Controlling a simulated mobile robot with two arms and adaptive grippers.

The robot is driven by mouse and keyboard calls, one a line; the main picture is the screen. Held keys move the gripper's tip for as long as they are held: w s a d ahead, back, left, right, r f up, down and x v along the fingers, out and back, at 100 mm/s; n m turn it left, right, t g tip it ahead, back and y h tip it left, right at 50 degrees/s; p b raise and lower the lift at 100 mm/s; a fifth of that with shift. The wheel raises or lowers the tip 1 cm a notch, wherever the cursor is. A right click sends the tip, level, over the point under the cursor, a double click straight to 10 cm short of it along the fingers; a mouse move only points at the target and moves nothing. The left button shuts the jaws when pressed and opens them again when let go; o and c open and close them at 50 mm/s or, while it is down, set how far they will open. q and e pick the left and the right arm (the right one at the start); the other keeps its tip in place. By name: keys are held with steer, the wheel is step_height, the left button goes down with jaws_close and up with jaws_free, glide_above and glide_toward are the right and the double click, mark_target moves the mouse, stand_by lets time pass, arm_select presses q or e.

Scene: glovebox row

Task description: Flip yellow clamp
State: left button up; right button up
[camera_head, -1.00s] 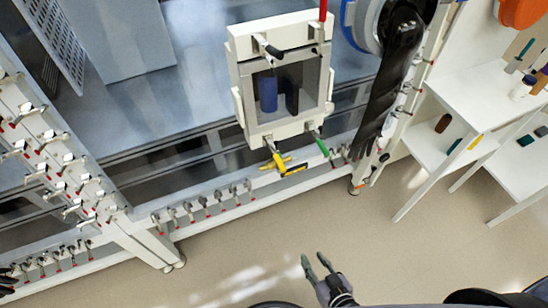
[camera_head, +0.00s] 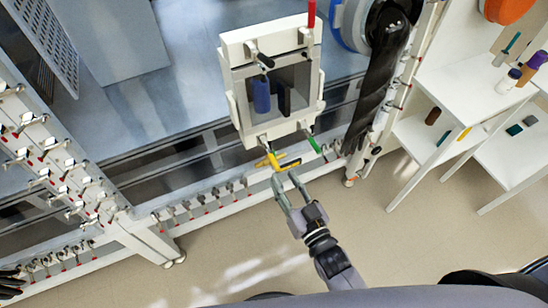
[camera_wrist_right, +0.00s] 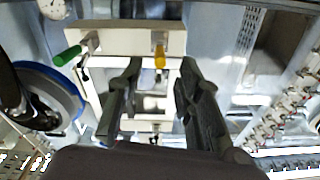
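The yellow clamp (camera_head: 273,161) sits at the lower left edge of the white-framed glovebox window, in the head view. In the right wrist view its yellow handle (camera_wrist_right: 160,58) shows ahead, between the fingers and beyond their tips. My right gripper (camera_head: 289,188) is open just below the clamp, its fingers pointing up at it; the fingertips look close, but I cannot tell if they touch. It also shows in the right wrist view (camera_wrist_right: 158,72) with an empty gap between its fingers.
A green-handled clamp (camera_head: 315,145) is to the right of the yellow one. The window frame (camera_head: 230,55) holds a red-handled clamp (camera_head: 311,14) on top. A long black glove (camera_head: 378,90) hangs at the right. White shelves (camera_head: 470,110) stand farther right; the floor in front is clear.

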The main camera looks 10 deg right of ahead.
mark_target(270, 156)
steer(key=p+x, duration=0.1)
steer(key=x, duration=0.6)
steer(key=shift+c, duration=0.4)
jaws_close()
stand_by(0.4)
